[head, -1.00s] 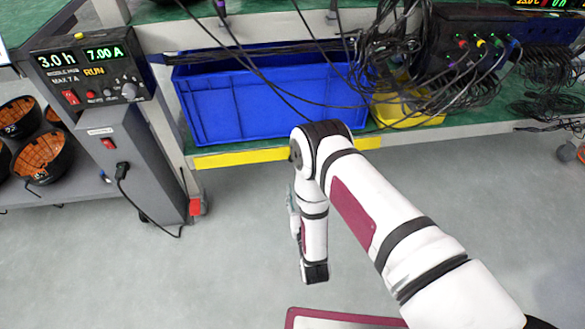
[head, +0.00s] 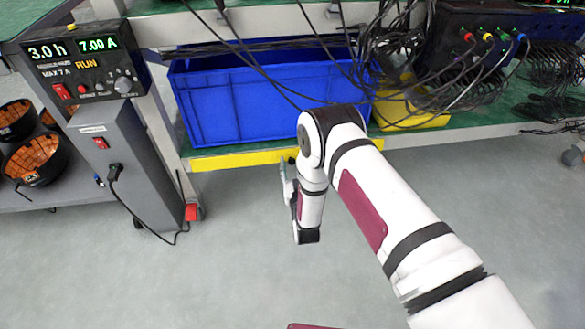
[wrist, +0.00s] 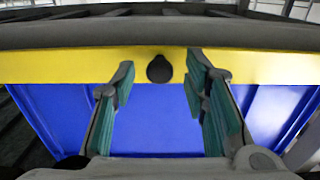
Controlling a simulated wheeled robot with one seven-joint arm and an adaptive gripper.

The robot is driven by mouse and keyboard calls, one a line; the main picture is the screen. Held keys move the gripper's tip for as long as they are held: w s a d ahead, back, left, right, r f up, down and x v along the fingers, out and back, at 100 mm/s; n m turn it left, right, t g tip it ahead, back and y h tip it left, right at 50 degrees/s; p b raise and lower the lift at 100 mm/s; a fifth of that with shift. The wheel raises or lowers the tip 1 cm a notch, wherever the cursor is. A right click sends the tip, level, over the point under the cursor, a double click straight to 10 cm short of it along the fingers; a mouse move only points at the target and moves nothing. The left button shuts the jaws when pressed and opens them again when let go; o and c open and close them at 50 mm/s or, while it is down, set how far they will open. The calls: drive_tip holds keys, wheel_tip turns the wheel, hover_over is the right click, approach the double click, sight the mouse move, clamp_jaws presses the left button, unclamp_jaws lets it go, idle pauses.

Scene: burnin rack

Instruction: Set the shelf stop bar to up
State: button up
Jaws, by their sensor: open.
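The shelf stop bar (head: 235,160) is a long yellow strip along the front edge of the lower shelf, below the front of the blue bin. In the wrist view the yellow bar (wrist: 70,66) runs across the picture, with a round black knob (wrist: 159,69) on it. My gripper (wrist: 160,75) is open, with its green-padded fingers on either side of the knob and a gap to each side. In the head view my gripper (head: 285,172) is small and partly hidden by my arm, close to the bar.
A blue bin (head: 240,105) stands on the shelf behind the bar. A yellow tray (head: 415,112) and hanging cables (head: 395,50) are to its right. A grey power unit (head: 125,165) with a display stands at the left. The floor in front is clear.

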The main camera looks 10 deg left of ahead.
drive_tip(key=shift+w+a, duration=0.1)
drive_tip(key=shift+w, duration=0.2)
clamp_jaws()
drive_tip(key=shift+s+r+p, duration=0.1)
drive_tip(key=shift+r+p, duration=0.05)
drive_tip(key=shift+p, duration=0.2)
idle(0.4)
